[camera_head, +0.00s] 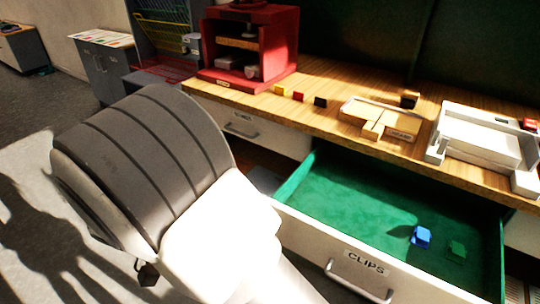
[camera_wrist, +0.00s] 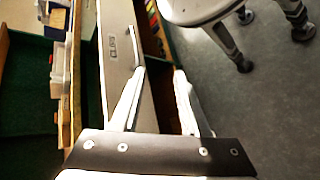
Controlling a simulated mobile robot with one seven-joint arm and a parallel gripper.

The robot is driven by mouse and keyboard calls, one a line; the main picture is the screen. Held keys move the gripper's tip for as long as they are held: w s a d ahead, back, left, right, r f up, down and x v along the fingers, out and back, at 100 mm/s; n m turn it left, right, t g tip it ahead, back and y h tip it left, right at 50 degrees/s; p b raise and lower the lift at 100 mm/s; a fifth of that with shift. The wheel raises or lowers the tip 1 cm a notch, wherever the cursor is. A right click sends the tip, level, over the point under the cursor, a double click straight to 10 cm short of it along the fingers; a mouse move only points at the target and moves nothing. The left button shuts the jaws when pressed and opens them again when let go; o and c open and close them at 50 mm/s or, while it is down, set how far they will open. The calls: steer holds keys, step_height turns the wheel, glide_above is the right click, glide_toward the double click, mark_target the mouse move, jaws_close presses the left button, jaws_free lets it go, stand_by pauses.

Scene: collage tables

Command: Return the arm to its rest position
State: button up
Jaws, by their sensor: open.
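My gripper (camera_wrist: 160,82) shows in the wrist view with its two pale fingers apart and nothing between them. One finger overlaps the white drawer front in that view; whether it touches cannot be told. My arm fills the left and middle foreground of the head view, and the gripper is not visible there. The drawer labelled CLIPS (camera_head: 310,238) stands open with a green lining. The drawer's white front also shows in the wrist view (camera_wrist: 118,22).
A wooden worktop (camera_head: 340,85) carries a red cabinet (camera_head: 285,45), a wooden tray (camera_head: 372,117) and a white tray (camera_head: 482,140). A closed drawer (camera_head: 265,137) sits to the left of the open one. A wheeled stool (camera_wrist: 215,22) stands on grey floor, with open floor (camera_wrist: 265,105) beside it.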

steer(key=d+r+m+t+y, duration=0.1)
steer(key=d+r+t+y, duration=0.3)
steer(key=d+r+y, duration=0.5)
steer(key=d+r+m+t+y, duration=0.25)
steer(key=d+r, duration=0.45)
steer(key=d, duration=0.6)
step_height(320, 180, up, 14)
steer(key=p, duration=1.4)
steer(key=shift+s+r+n, duration=0.25)
steer(key=shift+s+n, duration=0.05)
steer(key=shift+n, duration=0.05)
